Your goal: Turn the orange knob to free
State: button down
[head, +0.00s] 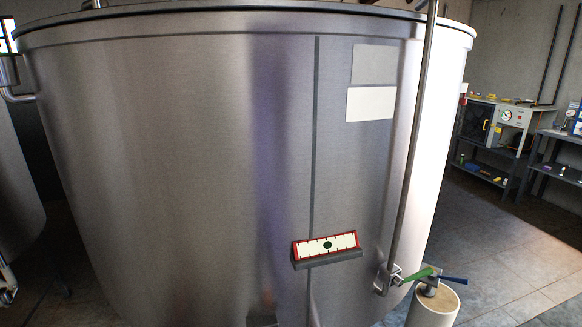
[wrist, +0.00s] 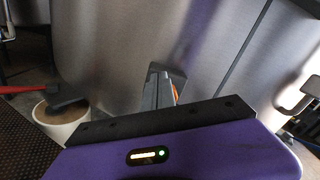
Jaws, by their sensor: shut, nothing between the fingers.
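My gripper (wrist: 160,75) shows in the wrist view, its grey fingers closed together and empty in front of the steel tank (wrist: 110,45). A small orange patch (wrist: 178,92) shows just right of the fingers, mostly hidden behind them. I cannot tell whether it is the orange knob, or whether the fingers touch it. No orange knob is clear in the head view, where the tank (head: 190,150) fills most of the picture. A tilted red-framed panel (head: 327,246) with a white face and dark green centre is on the tank's lower front.
In the head view, a green-handled valve (head: 418,275) and a blue handle (head: 453,280) are at lower right, above a pale bucket (head: 434,306). The wrist view shows a bucket (wrist: 62,125) and red handle (wrist: 18,88) at left. Floor (head: 510,265) is clear at right.

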jog(key=p+v, duration=0.1)
jog(key=v, duration=0.4)
jog(key=shift+s+r, duration=0.1)
jog(key=shift+s, duration=0.2)
